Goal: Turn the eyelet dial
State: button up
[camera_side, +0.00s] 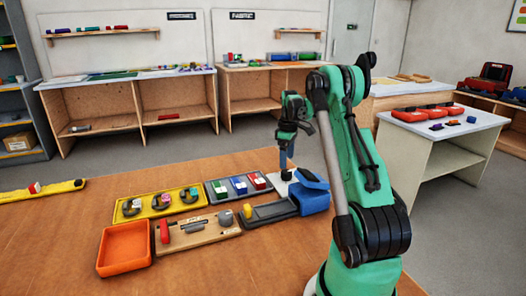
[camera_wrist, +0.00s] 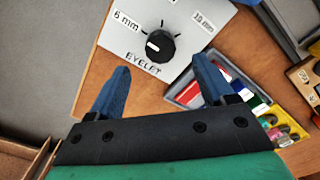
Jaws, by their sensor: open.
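The eyelet dial (camera_wrist: 160,46) is a black round knob on a white plate (camera_wrist: 185,60) lettered EYELET. A "6 mm" label is at its upper left and a "10 mm" label at its upper right, with tick marks between. The knob's white mark lies on its left side, roughly towards the 6 mm side. My gripper (camera_wrist: 161,65) is open, its blue fingers apart on either side of the dial in the picture, with nothing between them. In the side view my gripper (camera_side: 287,166) points down over the plate (camera_side: 279,187); the fingers largely hide the dial, and I cannot tell whether they touch it.
A blue press-like device (camera_side: 313,192) stands right beside the plate. A grey tray (camera_side: 211,196) of coloured blocks is on the left, with a yellow tray (camera_side: 150,212) beyond it. An orange bin (camera_side: 124,247) and a wooden tool board (camera_side: 182,241) are nearer. The front tabletop is clear.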

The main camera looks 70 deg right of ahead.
aim_at(286, 171)
jog(key=shift+f, duration=2.35)
grip_shut()
